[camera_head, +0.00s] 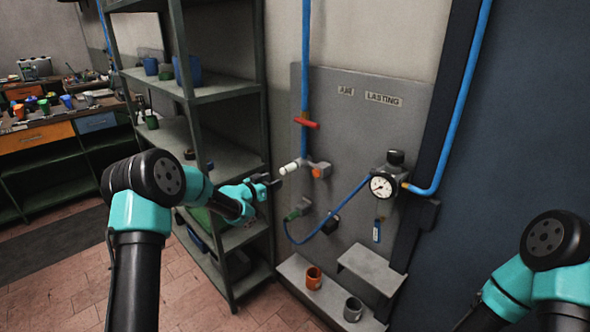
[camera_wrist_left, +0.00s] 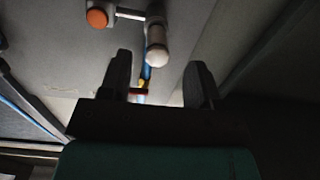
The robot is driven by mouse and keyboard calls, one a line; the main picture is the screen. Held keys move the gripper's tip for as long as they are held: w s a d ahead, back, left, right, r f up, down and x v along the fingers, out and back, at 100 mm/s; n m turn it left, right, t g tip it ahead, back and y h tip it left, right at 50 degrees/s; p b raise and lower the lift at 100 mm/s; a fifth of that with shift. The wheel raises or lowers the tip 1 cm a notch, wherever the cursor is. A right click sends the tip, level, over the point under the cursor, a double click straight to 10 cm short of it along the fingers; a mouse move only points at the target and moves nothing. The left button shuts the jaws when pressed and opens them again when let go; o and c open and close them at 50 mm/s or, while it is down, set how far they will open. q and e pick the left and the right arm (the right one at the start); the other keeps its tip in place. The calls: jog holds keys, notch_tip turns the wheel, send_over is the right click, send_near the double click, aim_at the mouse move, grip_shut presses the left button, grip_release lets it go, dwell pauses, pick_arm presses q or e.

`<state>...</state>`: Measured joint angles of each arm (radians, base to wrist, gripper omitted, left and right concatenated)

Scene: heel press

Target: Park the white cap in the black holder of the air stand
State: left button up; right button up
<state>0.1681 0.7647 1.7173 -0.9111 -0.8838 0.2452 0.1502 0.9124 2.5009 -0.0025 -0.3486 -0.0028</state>
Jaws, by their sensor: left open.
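The white cap (camera_head: 289,167) sits on the left end of a grey pipe fitting (camera_head: 309,166) on the air stand's grey panel (camera_head: 350,120). My left gripper (camera_head: 271,182) is open and empty, just left of and slightly below the cap, apart from it. In the left wrist view the white cap (camera_wrist_left: 157,56) shows beyond the open fingers (camera_wrist_left: 158,80), roughly between them. A small black part (camera_head: 331,223) lower on the panel may be the black holder; I cannot tell for sure, and nothing white shows in it. My right gripper is out of view.
An orange knob (camera_head: 320,172) is beside the cap. A red-handled valve (camera_head: 307,123), green coupling (camera_head: 298,210), blue hose (camera_head: 345,203) and gauge (camera_head: 382,186) are on the panel. Cups stand on the lower ledge (camera_head: 296,272). A shelf rack (camera_head: 188,95) stands close to my left arm.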

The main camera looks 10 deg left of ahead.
aim_at(297, 166)
pick_arm(q)
jog(key=shift+w+d+r+m+h, duration=0.1)
jog(key=shift+w+r+m+h, duration=0.1)
jog(key=shift+r, duration=0.3)
jog(key=shift+w+d+r+m+h, duration=0.1)
jog(key=shift+w+r+m+h, duration=0.1)
jog(key=shift+r, duration=0.3)
jog(key=shift+a, duration=0.1)
jog(key=shift+x, duration=4.4)
jog(key=shift+d, duration=0.35)
jog(key=shift+c, duration=0.5)
